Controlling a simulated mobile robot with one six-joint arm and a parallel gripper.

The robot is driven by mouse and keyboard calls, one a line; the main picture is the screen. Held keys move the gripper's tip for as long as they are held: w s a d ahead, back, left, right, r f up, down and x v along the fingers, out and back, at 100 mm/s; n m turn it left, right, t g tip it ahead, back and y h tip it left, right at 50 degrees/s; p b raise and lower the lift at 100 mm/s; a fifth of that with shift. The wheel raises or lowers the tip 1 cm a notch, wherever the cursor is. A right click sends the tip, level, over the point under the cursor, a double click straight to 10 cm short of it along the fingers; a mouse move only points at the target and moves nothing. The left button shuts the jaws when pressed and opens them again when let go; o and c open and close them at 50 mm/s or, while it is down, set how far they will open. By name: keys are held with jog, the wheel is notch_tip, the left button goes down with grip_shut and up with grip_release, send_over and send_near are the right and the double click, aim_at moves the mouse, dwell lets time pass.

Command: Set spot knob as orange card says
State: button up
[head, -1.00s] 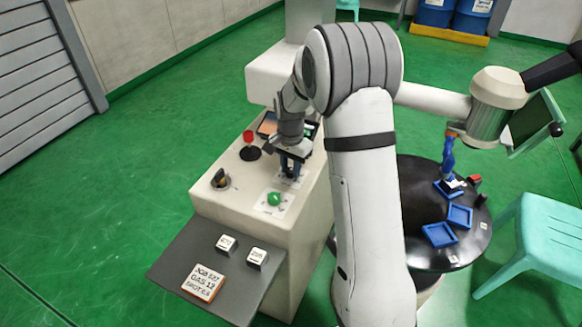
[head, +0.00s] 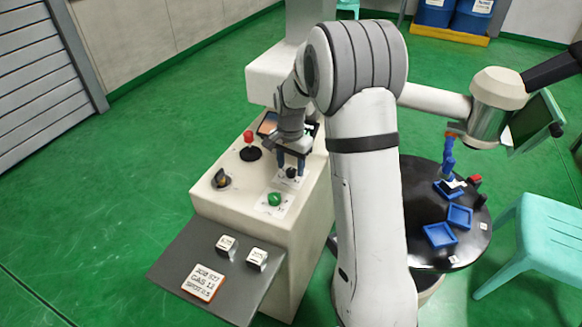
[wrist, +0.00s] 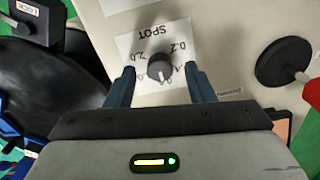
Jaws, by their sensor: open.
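The orange-edged card (head: 203,282) lies on the grey shelf and reads JOB 527, GAS 12, SPOT, with a small last value that looks like 0.5. The dark round spot knob (wrist: 160,67) sits on a white SPOT dial plate (wrist: 150,45) in the wrist view; it also shows on the cream machine top in the head view (head: 291,173). Its white mark points toward my gripper's body. The marks 0.2 and 2.0 are legible; others are partly hidden. My gripper (wrist: 162,86) is open, its blue fingers either side of the knob, with gaps visible.
A green button (head: 274,199), a black selector knob (head: 221,179) and a red-topped lever (head: 249,145) are on the machine top near the knob. Two white labelled blocks (head: 226,244) (head: 257,258) stand on the shelf. A round black table (head: 470,245) with blue trays is at right.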

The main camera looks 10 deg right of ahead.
aim_at(291, 171)
notch_tip(291, 171, up, 6)
jog(key=shift+r, duration=0.25)
dwell(0.4)
jog(key=s+r+n+t+p, duration=0.1)
jog(key=s+r+n, duration=0.1)
jog(key=s+r, duration=0.4)
jog(key=s+r+n+p, duration=0.2)
jog(key=s+r, duration=0.2)
jog(key=s, duration=0.4)
jog(key=s+r+n+t+p, duration=0.1)
jog(key=s+n, duration=0.4)
jog(key=s, duration=0.9)
jog(key=shift+s+d+t, duration=0.25)
jog(key=shift+d+t, duration=0.05)
jog(key=shift+d, duration=0.05)
